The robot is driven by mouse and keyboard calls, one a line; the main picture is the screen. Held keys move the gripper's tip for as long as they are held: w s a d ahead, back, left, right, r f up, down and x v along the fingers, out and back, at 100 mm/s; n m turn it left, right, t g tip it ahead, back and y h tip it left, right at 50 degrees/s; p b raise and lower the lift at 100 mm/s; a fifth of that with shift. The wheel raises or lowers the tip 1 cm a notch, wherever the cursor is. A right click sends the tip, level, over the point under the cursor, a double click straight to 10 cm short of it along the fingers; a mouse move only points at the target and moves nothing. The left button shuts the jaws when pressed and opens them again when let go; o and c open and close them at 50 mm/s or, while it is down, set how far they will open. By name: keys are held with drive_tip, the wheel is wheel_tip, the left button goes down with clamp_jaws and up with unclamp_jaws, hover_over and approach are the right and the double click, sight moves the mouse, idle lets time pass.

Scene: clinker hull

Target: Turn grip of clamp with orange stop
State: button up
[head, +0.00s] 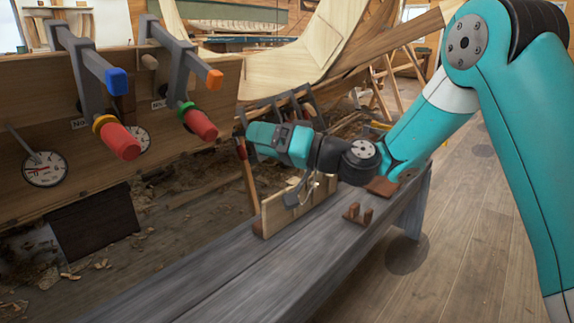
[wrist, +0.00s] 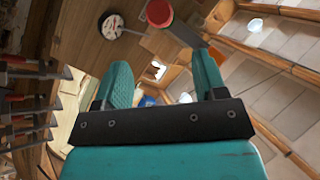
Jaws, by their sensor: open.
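The clamp with the orange stop (head: 215,79) hangs on the plank wall at upper left in the head view. Its red grip (head: 201,125) has a green collar and points down toward the right. A second clamp to its left has a blue stop (head: 117,80) and a red grip (head: 120,141) with a yellow collar. My gripper (head: 262,138) is right of the green-collared grip, apart from it. In the wrist view its two teal fingers (wrist: 160,64) are spread with nothing held. A red grip end (wrist: 160,12) shows beyond them; I cannot tell which clamp it belongs to.
Round dials (head: 45,169) are fixed to the plank wall. A grey bench (head: 240,280) runs below my arm, carrying a wooden board (head: 272,215) and a small brown pegged block (head: 358,214). Wood floor (head: 470,240) lies open at right.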

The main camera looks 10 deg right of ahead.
drive_tip(key=shift+b+v, duration=2.3)
drive_tip(key=shift+b, duration=0.5)
drive_tip(key=s+a+f+n+g+h, duration=0.2)
drive_tip(key=s+a+f+g, duration=0.1)
drive_tip(key=s, duration=0.4)
drive_tip(key=s+a+f+n+g+h, duration=0.2)
drive_tip(key=s+a+f+g+h, duration=0.15)
drive_tip(key=s, duration=0.25)
drive_tip(key=s+d+f+g+h+p, duration=0.1)
drive_tip(key=s+d+f+h, duration=0.15)
drive_tip(key=s, duration=0.25)
drive_tip(key=s+d+f+m+g+h, duration=0.1)
drive_tip(key=s+d+h, duration=0.15)
drive_tip(key=s, duration=0.25)
drive_tip(key=s+d+f+g+h+p, duration=0.1)
drive_tip(key=s+d+h, duration=0.1)
drive_tip(key=s+d, duration=0.25)
wheel_tip(320, 180, up, 37)
drive_tip(key=p, duration=3.7)
drive_tip(key=shift+s+a, duration=0.25)
drive_tip(key=shift+a, duration=0.1)
